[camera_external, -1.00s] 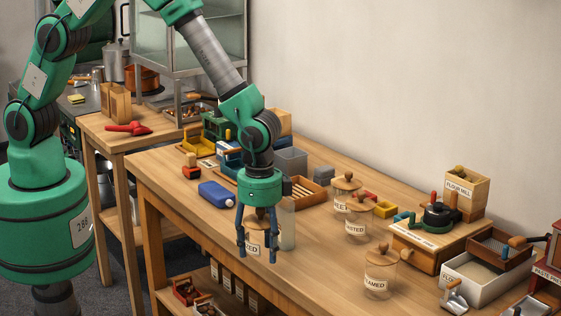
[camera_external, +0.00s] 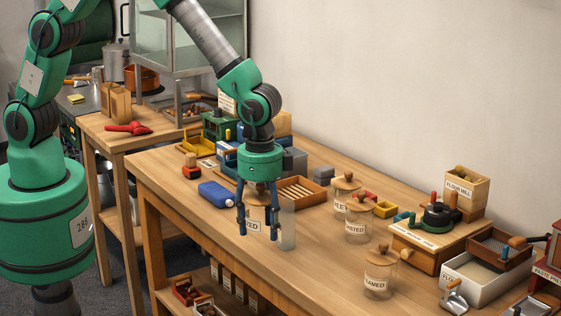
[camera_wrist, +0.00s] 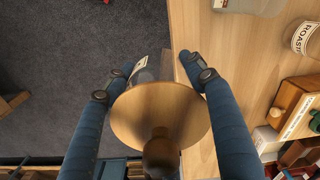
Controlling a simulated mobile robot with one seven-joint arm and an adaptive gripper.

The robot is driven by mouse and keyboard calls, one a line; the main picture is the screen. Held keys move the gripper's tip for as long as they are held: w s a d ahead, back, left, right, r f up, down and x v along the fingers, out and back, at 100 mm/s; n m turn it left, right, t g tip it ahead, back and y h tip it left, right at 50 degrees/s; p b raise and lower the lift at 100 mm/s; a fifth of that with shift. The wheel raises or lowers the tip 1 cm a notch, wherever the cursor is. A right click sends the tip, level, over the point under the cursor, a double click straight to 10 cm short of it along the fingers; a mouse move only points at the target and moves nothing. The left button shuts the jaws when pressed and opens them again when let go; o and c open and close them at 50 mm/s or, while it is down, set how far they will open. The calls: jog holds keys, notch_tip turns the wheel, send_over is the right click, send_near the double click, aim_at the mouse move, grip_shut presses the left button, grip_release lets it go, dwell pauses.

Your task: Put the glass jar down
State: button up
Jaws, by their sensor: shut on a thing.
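The glass jar (camera_external: 253,222) has a wooden lid and a white label ending in "ZED". My gripper (camera_external: 258,237) points down with its blue fingers on either side of the jar, shut on it. In the wrist view the round wooden lid with its knob (camera_wrist: 160,112) sits between the fingers. Part of the label shows beyond the lid, by the table's edge. The lid hides most of the jar there. I cannot tell whether the jar's base touches the wooden table (camera_external: 320,265).
Other lidded jars (camera_external: 379,275) stand to the right. A clear upright container (camera_external: 287,228) is close on the jar's right. A blue bottle (camera_external: 216,195) lies to the left. The front of the table is bare.

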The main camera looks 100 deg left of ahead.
jog(key=s+a+n+b, duration=0.1)
jog(key=s+a, duration=0.3)
jog(key=a, duration=0.8)
jog(key=s+a+n+b, duration=0.15)
jog(key=s+a, duration=0.25)
jog(key=a, duration=0.8)
jog(key=shift+a+f, duration=0.15)
jog(key=shift+f, duration=2.55)
jog(key=w+a, duration=0.1)
jog(key=w, duration=0.4)
jog(key=w+a+f+b, duration=0.1)
jog(key=w, duration=0.4)
jog(key=w+a+b, duration=0.1)
jog(key=w, duration=0.3)
jog(key=shift+w+a+f, duration=0.2)
jog(key=shift+w+f, duration=0.1)
jog(key=shift+w, duration=0.1)
jog(key=shift+w+a+r, duration=0.1)
jog(key=shift+w, duration=0.35)
jog(key=shift+f+b, duration=0.45)
jog(key=shift+f, duration=1.35)
